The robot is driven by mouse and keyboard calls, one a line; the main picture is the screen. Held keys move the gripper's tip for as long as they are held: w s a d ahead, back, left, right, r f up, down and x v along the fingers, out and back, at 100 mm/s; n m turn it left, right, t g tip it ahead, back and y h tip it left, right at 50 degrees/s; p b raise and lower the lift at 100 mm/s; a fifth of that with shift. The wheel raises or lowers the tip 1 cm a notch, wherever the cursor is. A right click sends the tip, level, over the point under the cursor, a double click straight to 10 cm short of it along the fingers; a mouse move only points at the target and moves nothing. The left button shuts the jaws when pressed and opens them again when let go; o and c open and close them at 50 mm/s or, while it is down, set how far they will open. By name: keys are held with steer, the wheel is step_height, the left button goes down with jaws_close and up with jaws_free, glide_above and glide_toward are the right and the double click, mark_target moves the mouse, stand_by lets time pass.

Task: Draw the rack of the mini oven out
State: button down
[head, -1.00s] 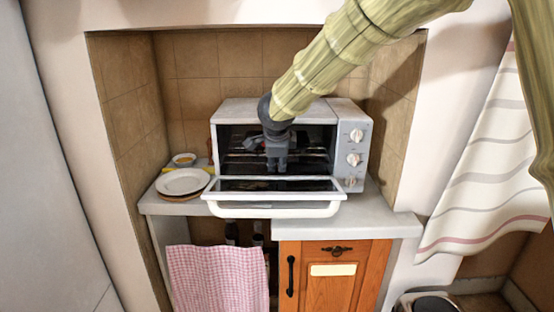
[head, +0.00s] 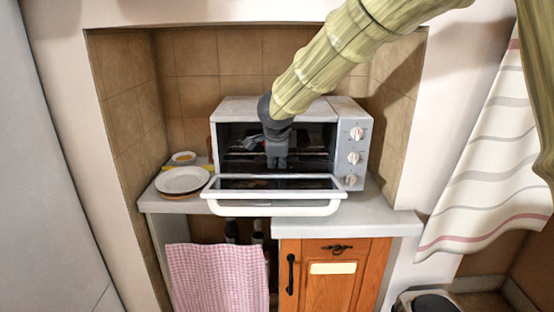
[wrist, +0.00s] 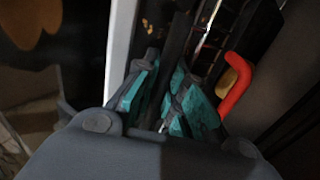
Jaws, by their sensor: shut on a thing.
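The mini oven (head: 228,110) stands on the counter with its glass door (head: 318,190) folded down in front. The rack (head: 312,153) shows as thin dark bars inside the dark cavity; wires of it also show in the wrist view (wrist: 206,42). My gripper (head: 277,166) is at the oven's mouth, above the open door. In the wrist view, my gripper's teal pads (wrist: 166,66) are shut on a dark bar, apparently the rack's front edge. The rack's back is hidden in shadow and behind my arm.
White plates (head: 183,180) and a small bowl (head: 184,157) stand left of the oven. The oven's knobs (head: 354,157) are at its right. Niche walls close in on both sides. A red curved piece (wrist: 236,84) shows beside my fingers. The space before the door is clear.

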mark_target(277, 188)
steer(key=shift+s+b, duration=0.4)
steer(key=shift+s, duration=2.45)
steer(key=shift+s, duration=2.45)
steer(key=shift+s, duration=2.2)
steer(key=c, duration=1.6)
jaws_free()
steer(key=shift+s, duration=0.1)
